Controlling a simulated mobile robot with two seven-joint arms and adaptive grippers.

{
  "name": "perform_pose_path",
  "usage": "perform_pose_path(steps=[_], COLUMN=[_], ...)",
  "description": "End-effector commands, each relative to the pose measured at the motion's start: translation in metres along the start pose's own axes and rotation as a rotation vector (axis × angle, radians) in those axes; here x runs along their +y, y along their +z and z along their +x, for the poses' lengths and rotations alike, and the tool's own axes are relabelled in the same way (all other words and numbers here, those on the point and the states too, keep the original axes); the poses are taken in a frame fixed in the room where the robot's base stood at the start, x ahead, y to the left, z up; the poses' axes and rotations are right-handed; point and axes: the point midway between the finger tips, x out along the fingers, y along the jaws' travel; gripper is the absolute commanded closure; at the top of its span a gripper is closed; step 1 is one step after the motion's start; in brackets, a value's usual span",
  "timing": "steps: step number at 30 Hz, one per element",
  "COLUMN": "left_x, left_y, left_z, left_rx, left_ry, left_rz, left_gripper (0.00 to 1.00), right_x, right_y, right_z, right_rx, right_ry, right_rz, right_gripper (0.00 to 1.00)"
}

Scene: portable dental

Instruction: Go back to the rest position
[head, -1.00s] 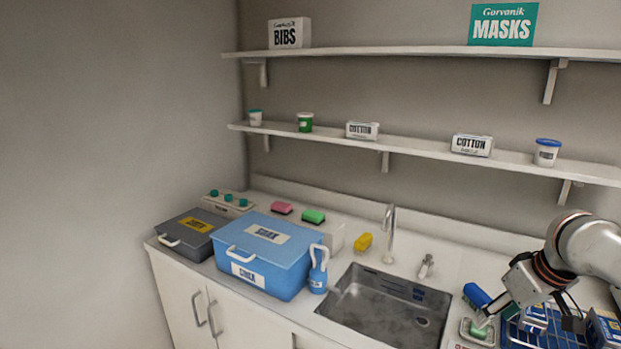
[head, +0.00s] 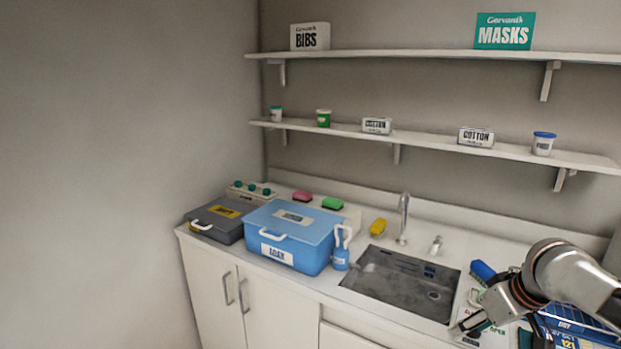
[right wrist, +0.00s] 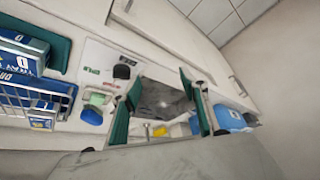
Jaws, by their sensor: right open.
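My right gripper (head: 468,326) is at the lower right of the head view, over the counter's front part just right of the sink (head: 400,285). Its two dark green fingers stand apart with nothing between them in the right wrist view (right wrist: 160,112). Past the fingers that view shows the sink basin (right wrist: 158,98). My left gripper is not in view.
A blue wire basket (head: 580,322) with boxes stands at the right, partly hidden by my arm. A blue bottle-like object (head: 483,271) lies behind the gripper. A blue bin (head: 290,237) and grey case (head: 222,219) stand left of the sink. Two shelves (head: 440,143) run above.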

Motion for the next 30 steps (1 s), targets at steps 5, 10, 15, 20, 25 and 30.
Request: perform_pose_path(steps=[5,10,15,20,25,30], left_x=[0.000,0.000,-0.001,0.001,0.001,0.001], left_y=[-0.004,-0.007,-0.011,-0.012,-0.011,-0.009], left_z=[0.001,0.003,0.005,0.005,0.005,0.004], left_rx=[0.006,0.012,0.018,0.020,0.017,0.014], left_ry=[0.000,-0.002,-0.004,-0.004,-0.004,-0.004], left_rz=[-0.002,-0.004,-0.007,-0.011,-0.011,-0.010], left_gripper=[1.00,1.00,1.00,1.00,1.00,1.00], right_x=[-0.040,-0.084,-0.121,-0.144,-0.158,-0.163], right_y=[0.009,0.026,0.056,0.097,0.157,0.227], right_z=[0.051,0.105,0.150,0.181,0.202,0.208], right_rx=[0.063,0.163,0.278,0.372,0.441,0.467], right_ry=[-0.074,-0.144,-0.174,-0.154,-0.079,0.029], right_rz=[-0.026,-0.038,-0.032,-0.017,-0.011,-0.035], right_gripper=[0.56,0.56,0.56,0.56,0.56,0.56])
